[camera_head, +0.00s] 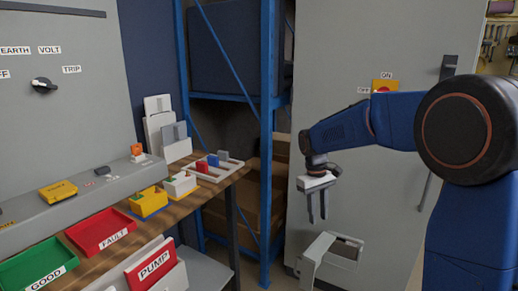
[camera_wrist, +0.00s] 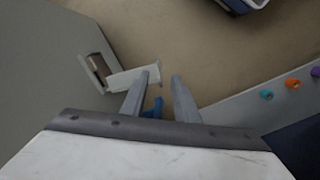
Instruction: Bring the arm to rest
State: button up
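My arm reaches in from the right of the head view and bends down at the wrist. My gripper (camera_head: 317,215) hangs with its fingers pointing down, in front of the grey cabinet (camera_head: 350,50). In the wrist view my gripper (camera_wrist: 163,77) has its two fingers apart, with nothing held between the tips. A small blue thing (camera_wrist: 153,108) shows low between the fingers, beyond them; I cannot tell what it is.
A pale open housing (camera_head: 318,255) projects from the cabinet below my gripper. Left stands a wooden bench (camera_head: 185,205) with a green GOOD tray (camera_head: 30,268), a red FAULT tray (camera_head: 100,230) and a grey socket rack (camera_head: 228,168). A blue shelf frame (camera_head: 267,130) stands behind.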

jog(key=s+d+r+m+t, duration=0.15)
jog(key=s+d+r, duration=0.3)
jog(key=s, duration=0.55)
jog(key=s+d+f+m+t, duration=0.1)
jog(key=s+d+t, duration=0.1)
jog(key=s, duration=1)
jog(key=s+d+m+t+y, duration=0.1)
jog(key=s+d+m+t, duration=0.1)
jog(key=s, duration=1)
jog(key=shift+s+d+f, duration=0.2)
jog(key=shift+s+f, duration=0.2)
